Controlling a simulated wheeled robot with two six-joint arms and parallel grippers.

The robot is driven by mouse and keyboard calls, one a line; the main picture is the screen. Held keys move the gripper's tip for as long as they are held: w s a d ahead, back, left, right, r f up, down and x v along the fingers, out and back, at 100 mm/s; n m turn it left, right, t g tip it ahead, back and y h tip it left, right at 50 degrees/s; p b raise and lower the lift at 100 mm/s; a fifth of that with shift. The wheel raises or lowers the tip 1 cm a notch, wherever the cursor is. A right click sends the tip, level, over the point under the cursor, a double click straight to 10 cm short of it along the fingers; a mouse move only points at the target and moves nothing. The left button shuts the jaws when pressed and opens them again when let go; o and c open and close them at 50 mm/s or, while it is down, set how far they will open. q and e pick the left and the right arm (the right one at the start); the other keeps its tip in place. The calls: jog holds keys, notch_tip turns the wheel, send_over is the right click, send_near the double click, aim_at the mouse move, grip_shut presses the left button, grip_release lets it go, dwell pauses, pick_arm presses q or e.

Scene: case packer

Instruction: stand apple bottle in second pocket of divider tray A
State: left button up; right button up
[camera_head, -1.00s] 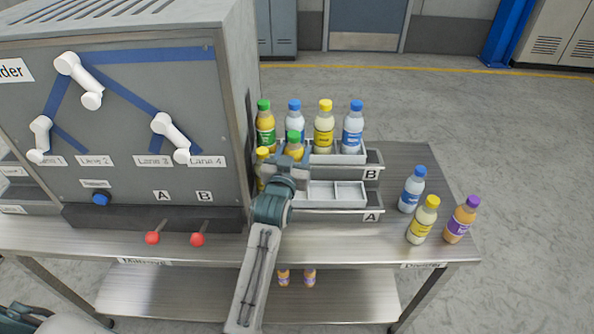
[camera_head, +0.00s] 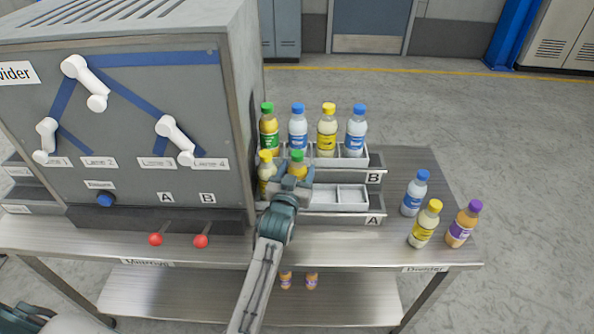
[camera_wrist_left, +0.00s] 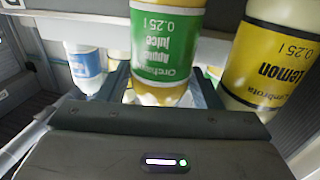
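The apple bottle (camera_head: 297,165), green-capped with yellow juice, is upright at divider tray A (camera_head: 376,212), just right of a yellow-capped lemon bottle (camera_head: 265,173) at its left end. Their caps are about level. My left gripper (camera_head: 290,184) is around the apple bottle from the front and looks shut on it. In the left wrist view the apple bottle (camera_wrist_left: 165,45) sits between the fingers, its green label readable, with the lemon bottle (camera_wrist_left: 265,60) close beside it. The gripper hides the apple bottle's base and the second pocket's floor. My right gripper is out of view.
Tray B (camera_head: 374,178) behind holds several bottles. Tray A's right pockets (camera_head: 351,195) are empty. Blue-capped (camera_head: 415,195), yellow-capped (camera_head: 424,225) and purple-capped (camera_head: 463,226) bottles stand at the right of the table. The grey machine (camera_head: 130,130) rises close on the left.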

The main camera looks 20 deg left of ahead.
pick_arm(q)
jog(key=shift+r, duration=0.15)
jog(key=shift+s+p, duration=0.25)
jog(key=shift+p, duration=0.1)
jog(key=s+p, duration=0.6)
jog(key=s, duration=0.5)
jog(key=shift+s+d+p, duration=0.3)
jog(key=shift+d+p, duration=0.05)
jog(key=shift+p, duration=0.05)
